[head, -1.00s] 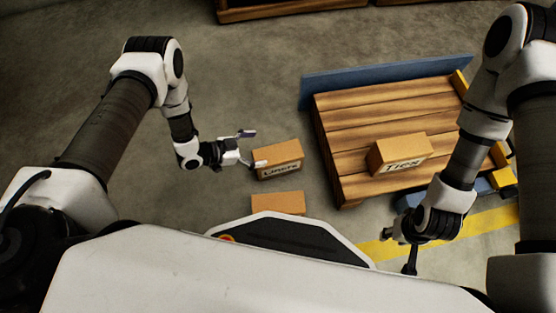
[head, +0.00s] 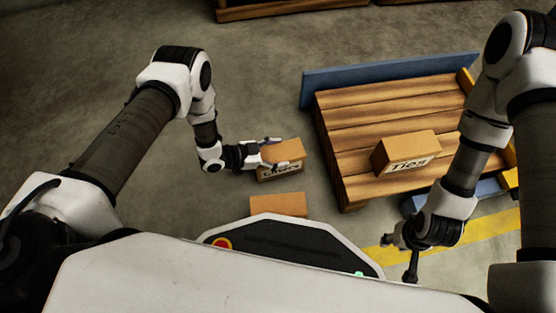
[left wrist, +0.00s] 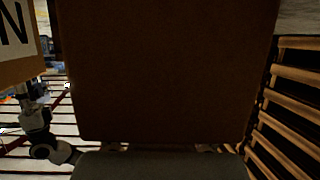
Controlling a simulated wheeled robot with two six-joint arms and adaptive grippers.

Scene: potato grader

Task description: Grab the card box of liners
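The card box of liners (head: 291,151) is a brown carton with dark "Liners" lettering on its near side, left of the wooden pallet in the head view. My left gripper (head: 271,152) reaches over its left part from the left. Its fingers are spread, one near the far edge of the top and one near the lettered edge; whether they touch the box I cannot tell. In the left wrist view a dark brown box face (left wrist: 165,70) fills the middle, very close. My right gripper (head: 401,257) hangs at the lower right, away from the box; its fingers are unclear.
A "Ties" box (head: 405,152) sits on the wooden pallet (head: 350,125), which has a blue board (head: 390,77) behind it. Another plain carton (head: 278,204) is just nearer to me than the liners box. Floor left of the boxes is clear.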

